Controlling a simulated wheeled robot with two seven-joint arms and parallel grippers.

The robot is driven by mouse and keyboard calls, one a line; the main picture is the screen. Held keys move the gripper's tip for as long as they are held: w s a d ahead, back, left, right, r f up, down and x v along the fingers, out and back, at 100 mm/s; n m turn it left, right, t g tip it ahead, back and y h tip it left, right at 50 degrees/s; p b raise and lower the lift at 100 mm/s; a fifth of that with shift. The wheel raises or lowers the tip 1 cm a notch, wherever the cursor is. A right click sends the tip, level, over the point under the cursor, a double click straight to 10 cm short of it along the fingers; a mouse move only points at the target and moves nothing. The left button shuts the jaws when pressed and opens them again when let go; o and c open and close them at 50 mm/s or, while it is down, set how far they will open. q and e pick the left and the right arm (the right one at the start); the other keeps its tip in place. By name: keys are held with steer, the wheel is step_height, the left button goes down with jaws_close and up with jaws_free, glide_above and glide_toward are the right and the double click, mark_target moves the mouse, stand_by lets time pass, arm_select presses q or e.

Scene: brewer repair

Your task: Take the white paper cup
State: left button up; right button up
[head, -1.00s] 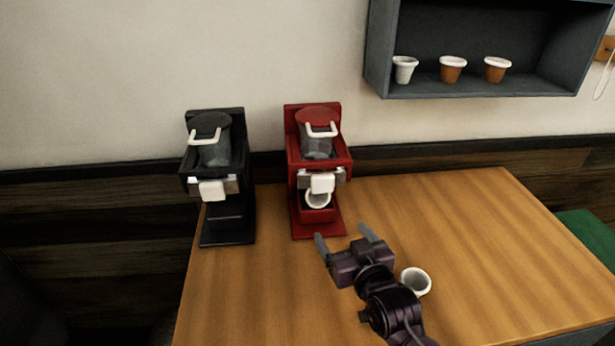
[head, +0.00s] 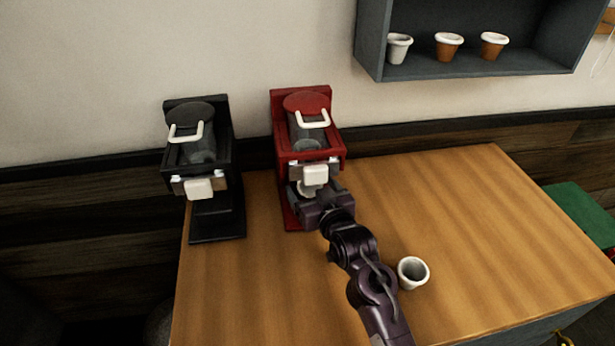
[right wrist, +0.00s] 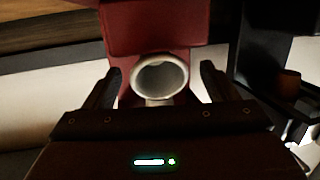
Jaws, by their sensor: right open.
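A white cup (right wrist: 160,80) stands in the red brewer, its open mouth facing the right wrist camera. In the head view this cup (head: 308,190) is mostly hidden behind my right gripper (head: 312,194). My right gripper is open, with one finger on each side of the cup; gaps show between the fingers and the cup in the right wrist view. A second white cup (head: 413,273) stands on the table, right of my right forearm. A third white cup (head: 398,48) is on the wall shelf. My left gripper is not in view.
The red brewer (head: 306,100) stands at the back of the wooden table (head: 480,230), with a black brewer (head: 200,110) to its left. Two brown cups (head: 448,47) share the wall shelf (head: 450,66). The table's right side is clear.

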steer(key=shift+w+a+f, duration=0.15)
steer(key=shift+w+a, duration=0.05)
steer(key=shift+w, duration=0.3)
steer(key=c, duration=1.2)
steer(key=shift+c, duration=0.2)
steer(key=shift+r, duration=0.2)
